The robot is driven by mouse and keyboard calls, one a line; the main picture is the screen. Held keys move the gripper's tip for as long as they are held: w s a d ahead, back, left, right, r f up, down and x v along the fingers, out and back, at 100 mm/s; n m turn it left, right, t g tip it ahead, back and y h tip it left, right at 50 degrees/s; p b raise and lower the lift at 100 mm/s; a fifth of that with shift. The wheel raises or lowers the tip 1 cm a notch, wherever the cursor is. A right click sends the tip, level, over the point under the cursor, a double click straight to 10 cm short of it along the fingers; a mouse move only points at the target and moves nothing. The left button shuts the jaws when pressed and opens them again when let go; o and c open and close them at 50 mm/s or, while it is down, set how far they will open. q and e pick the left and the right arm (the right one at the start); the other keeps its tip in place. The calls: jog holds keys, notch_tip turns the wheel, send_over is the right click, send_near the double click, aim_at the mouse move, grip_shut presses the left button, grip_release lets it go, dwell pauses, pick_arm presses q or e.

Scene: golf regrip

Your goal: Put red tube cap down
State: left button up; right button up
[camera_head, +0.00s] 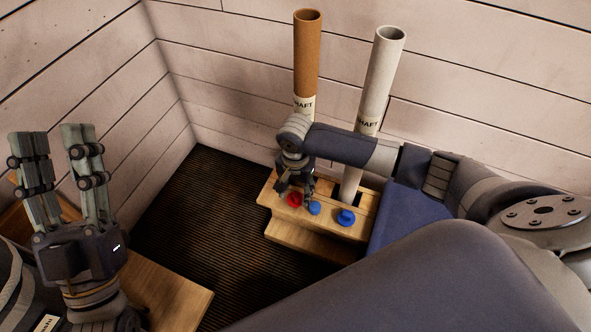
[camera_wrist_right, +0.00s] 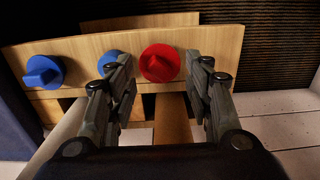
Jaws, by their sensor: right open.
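The red tube cap (camera_head: 294,200) rests on the top of the wooden stand (camera_head: 343,231). In the right wrist view the red cap (camera_wrist_right: 160,63) shows between the fingertips of my right gripper (camera_wrist_right: 165,68), with a gap on both sides. My right gripper (camera_head: 298,188) is open just above the stand in the head view. My left gripper (camera_head: 60,150) is raised at the far left, fingers up and spread, with nothing between them.
Two blue caps (camera_head: 345,217) (camera_head: 315,208) sit on the stand beside the red one. A brown tube (camera_head: 306,60) and a white tube (camera_head: 380,75) stand upright behind. A wooden surface (camera_head: 165,290) lies at lower left, and dark ribbed floor (camera_head: 205,215) is clear between.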

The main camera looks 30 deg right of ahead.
aim_at(295, 195)
notch_tip(295, 195, up, 4)
jog(key=shift+r+p, duration=0.15)
jog(key=shift+p, duration=0.7)
jog(key=s+a+r+n+t+y+p, duration=0.1)
jog(key=a+r+n+t+y, duration=0.25)
jog(key=a, duration=0.45)
jog(key=a+r+n+t+y+p, duration=0.1)
jog(key=a+r+n+t+y, duration=0.3)
jog(key=a, duration=0.4)
pick_arm(q)
jog(key=w+a+f+g+y, duration=0.1)
jog(key=w+f+g+y, duration=0.2)
jog(key=f+g, duration=0.7)
notch_tip(295, 195, down, 6)
jog(key=shift+w+f, duration=0.2)
jog(key=shift+w, duration=0.5)
pick_arm(e)
jog(key=s+d+r+n+t+h, duration=0.1)
jog(key=d+r+t, duration=0.3)
jog(key=r, duration=0.4)
jog(key=s+d+r+n+t+h, duration=0.1)
jog(key=d+r+n+t+h, duration=0.2)
jog(key=r, duration=0.5)
jog(key=shift+s+d+r+n+t, duration=0.2)
jog(key=shift+d+r+n+t, duration=0.25)
jog(key=shift+d, duration=0.75)
pick_arm(q)
jog(key=shift+f, duration=0.1)
pick_arm(e)
jog(key=shift+f, duration=0.2)
